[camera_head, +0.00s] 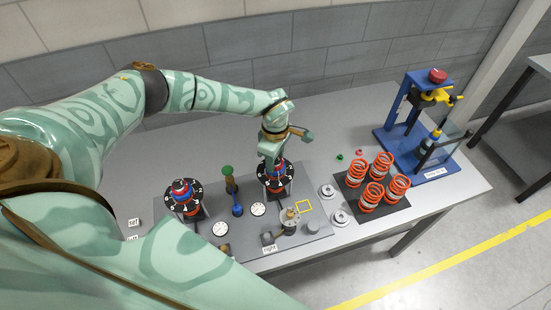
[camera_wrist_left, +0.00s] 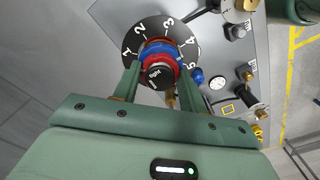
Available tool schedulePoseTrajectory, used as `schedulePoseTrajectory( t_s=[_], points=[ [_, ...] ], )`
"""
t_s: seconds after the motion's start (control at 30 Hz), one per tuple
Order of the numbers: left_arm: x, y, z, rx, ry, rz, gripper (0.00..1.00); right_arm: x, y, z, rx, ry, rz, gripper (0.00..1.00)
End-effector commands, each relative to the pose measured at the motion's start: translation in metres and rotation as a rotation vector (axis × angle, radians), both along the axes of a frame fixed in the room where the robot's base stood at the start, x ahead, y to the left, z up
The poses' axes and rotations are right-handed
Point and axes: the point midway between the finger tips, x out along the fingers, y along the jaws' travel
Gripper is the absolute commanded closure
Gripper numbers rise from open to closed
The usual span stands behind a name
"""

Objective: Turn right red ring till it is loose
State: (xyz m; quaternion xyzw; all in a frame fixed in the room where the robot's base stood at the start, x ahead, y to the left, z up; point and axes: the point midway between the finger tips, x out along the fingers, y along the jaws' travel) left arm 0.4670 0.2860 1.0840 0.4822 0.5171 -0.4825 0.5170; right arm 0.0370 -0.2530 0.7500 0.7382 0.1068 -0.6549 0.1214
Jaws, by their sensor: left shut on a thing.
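The right red ring (camera_wrist_left: 158,64) sits under a blue ring (camera_wrist_left: 157,49) and around a black knob marked "right" (camera_wrist_left: 158,77), in the middle of a black numbered dial (camera_wrist_left: 150,30). My left gripper (camera_wrist_left: 157,70) is shut on the red ring, one finger on each side. In the head view my left gripper (camera_head: 272,160) comes down from above onto the right dial (camera_head: 277,185), hiding much of the ring. A second, similar dial (camera_head: 182,203) with red and blue parts stands to the left, free of any gripper. My right gripper is not in view.
The fixture plate (camera_head: 240,243) also bears a green-topped post (camera_head: 229,178), a blue post (camera_head: 237,209), gauges (camera_head: 258,208) and a brass fitting (camera_head: 290,221). Several orange springs (camera_head: 370,196) stand on a dark mat to the right. A blue press (camera_head: 391,129) stands beyond.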

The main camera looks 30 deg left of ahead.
Motion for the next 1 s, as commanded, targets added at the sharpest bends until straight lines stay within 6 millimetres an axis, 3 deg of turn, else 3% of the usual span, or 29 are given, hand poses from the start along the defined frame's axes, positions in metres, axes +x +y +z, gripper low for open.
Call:
schedulePoseTrajectory(
  t_s=[0.5, 0.8, 0.83, 1.0],
  points=[
    [0.0, 0.0, 0.002, 0.0, 0.0, 0.762, 0.84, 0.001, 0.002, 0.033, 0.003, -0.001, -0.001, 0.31],
    [0.001, 0.0, 0.0, 0.0, -0.001, 0.822, 0.84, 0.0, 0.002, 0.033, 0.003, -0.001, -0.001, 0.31],
    [0.001, 0.0, 0.0, 0.0, -0.001, 0.821, 0.5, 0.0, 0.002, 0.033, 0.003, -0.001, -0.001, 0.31],
    [0.0, 0.0, 0.0, 0.0, -0.001, 0.82, 0.5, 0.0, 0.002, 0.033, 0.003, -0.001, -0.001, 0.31]
  ],
)
